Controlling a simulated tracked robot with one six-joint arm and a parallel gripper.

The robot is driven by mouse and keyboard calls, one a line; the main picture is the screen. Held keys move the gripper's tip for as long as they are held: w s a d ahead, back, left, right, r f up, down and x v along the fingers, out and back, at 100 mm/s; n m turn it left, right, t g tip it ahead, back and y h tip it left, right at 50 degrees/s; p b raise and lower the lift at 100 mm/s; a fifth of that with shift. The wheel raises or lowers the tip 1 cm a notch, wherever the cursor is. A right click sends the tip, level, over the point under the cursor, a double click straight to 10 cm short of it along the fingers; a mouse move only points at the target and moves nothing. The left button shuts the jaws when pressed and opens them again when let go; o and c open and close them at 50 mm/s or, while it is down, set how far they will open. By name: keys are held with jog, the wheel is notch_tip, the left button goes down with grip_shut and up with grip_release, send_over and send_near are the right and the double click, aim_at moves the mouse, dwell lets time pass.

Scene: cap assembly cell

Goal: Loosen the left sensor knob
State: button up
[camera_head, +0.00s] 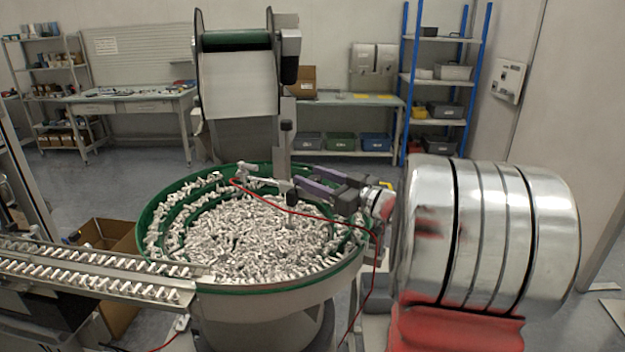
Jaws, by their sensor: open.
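A pale sensor bracket (262,181) with small fittings stands over the far rim of the bowl feeder. A small pale fitting (244,170) at its left end may be the left sensor knob, but it is too small to tell. A red cable runs from there across the bowl. My gripper (299,177), with dark and purple fingers, reaches in from the right above the bowl's far right side. It is open, with its tips pointing left toward the right end of the bracket. I see nothing between the fingers. I cannot tell whether they touch the bracket.
The green-rimmed bowl (150,214) is full of small white parts. A feed rail (95,275) with parts in rows leaves it at left. A cardboard box (118,236) is at left.

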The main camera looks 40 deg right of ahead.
aim_at(314, 177)
notch_tip(314, 177, up, 10)
jog(key=shift+f, duration=0.1)
dwell(0.6)
